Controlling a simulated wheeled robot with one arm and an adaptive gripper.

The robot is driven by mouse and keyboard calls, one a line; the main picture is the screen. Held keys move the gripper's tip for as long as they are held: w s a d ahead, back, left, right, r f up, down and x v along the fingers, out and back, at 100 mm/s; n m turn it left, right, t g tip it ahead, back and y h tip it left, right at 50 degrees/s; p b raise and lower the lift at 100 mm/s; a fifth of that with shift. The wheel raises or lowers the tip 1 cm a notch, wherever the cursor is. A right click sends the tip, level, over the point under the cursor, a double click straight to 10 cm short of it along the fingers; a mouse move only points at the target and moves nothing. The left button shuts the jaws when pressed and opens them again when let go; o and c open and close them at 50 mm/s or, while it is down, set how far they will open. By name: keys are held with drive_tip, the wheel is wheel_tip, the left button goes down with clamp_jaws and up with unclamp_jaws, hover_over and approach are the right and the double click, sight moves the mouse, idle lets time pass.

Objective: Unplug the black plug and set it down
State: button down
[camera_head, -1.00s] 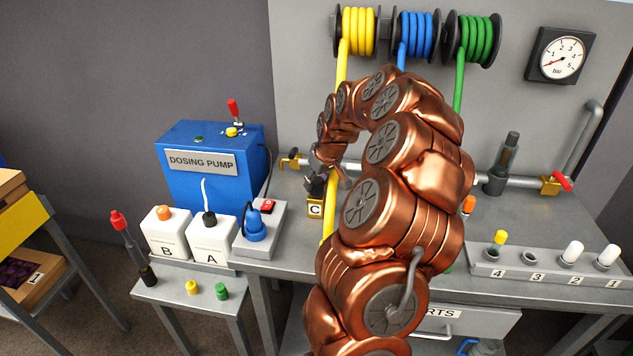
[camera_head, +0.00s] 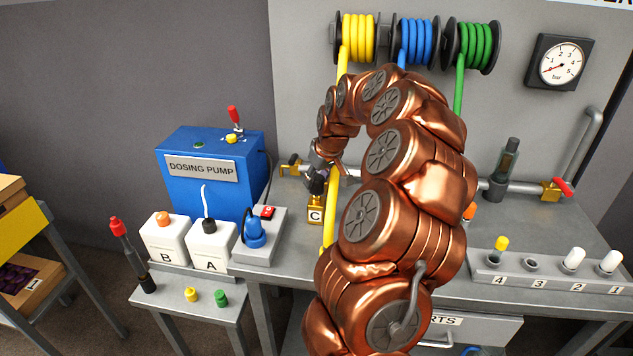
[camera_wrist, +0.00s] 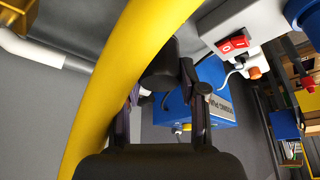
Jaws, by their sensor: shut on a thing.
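My gripper (camera_head: 318,172) is low behind the yellow hose, at the small brass-coloured block marked C (camera_head: 315,215). It is shut on the black plug (camera_head: 316,187), a dark piece that shows just above the block. In the wrist view the dark plug (camera_wrist: 163,68) shows between my gripper's two fingers (camera_wrist: 162,105), partly hidden by the yellow hose. I cannot tell whether the plug is still seated in the block or just above it.
The yellow hose (camera_head: 330,215) hangs close beside my gripper and crosses the wrist view. Left of it stand a socket box with a blue plug (camera_head: 254,230) and red switch, white containers B and A, and the blue dosing pump (camera_head: 200,185). A low side table (camera_head: 200,315) has bare room.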

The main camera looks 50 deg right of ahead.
sight(316, 177)
drive_tip(key=shift+r, duration=0.15)
drive_tip(key=shift+r, duration=1.95)
drive_tip(key=shift+w, duration=0.1)
